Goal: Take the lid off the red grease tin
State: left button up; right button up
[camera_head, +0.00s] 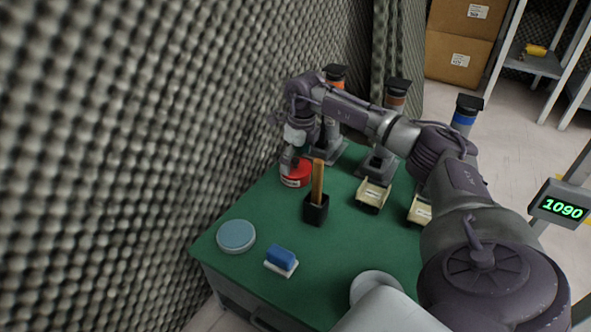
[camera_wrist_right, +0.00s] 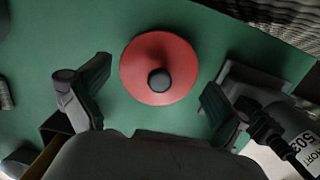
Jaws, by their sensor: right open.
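The red grease tin (camera_head: 296,178) stands on the green table top (camera_head: 258,202) near the foam wall. In the right wrist view its round red lid (camera_wrist_right: 150,56) shows from above, with a dark knob (camera_wrist_right: 159,80) on it. My right gripper (camera_head: 291,160) is above the tin in the head view and covers part of it. In the right wrist view the right gripper (camera_wrist_right: 152,98) is open, its two fingers apart on either side of the lid, with nothing between them that it grips. My left gripper does not show.
A black holder (camera_head: 316,211) with a wooden handle stands close to the tin. A blue-topped round tin (camera_head: 236,236) and a blue eraser-like block (camera_head: 281,258) lie nearer. Several dark-capped devices (camera_head: 397,94) stand behind. The foam wall (camera_head: 150,120) borders the table's left.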

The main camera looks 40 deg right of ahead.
jog(key=shift+f, duration=0.1)
grip_shut()
dwell(0.6)
